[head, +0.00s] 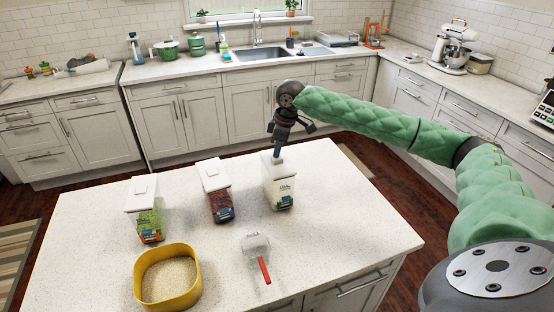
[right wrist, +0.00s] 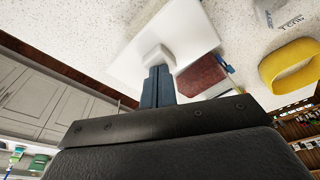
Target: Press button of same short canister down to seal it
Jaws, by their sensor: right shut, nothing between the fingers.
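A white-lidded canister (head: 280,190) with pale contents and a label stands upright on the island, the rightmost of three canisters. My right gripper (head: 276,154) is shut and empty, pointing down at the top of this canister. In the right wrist view its closed blue fingers (right wrist: 158,82) are at the raised square button (right wrist: 154,57) of the white lid (right wrist: 184,35). They look touching or nearly so; I cannot tell how far down the button is. In the head view the fingers partly hide the button. My left gripper is not in view.
A canister with dark red contents (head: 219,195) stands just left, and one with green contents (head: 148,214) farther left. A yellow bowl of grain (head: 198,283) and a red-handled scoop (head: 264,270) lie in front. The island top (head: 350,222) is clear at right.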

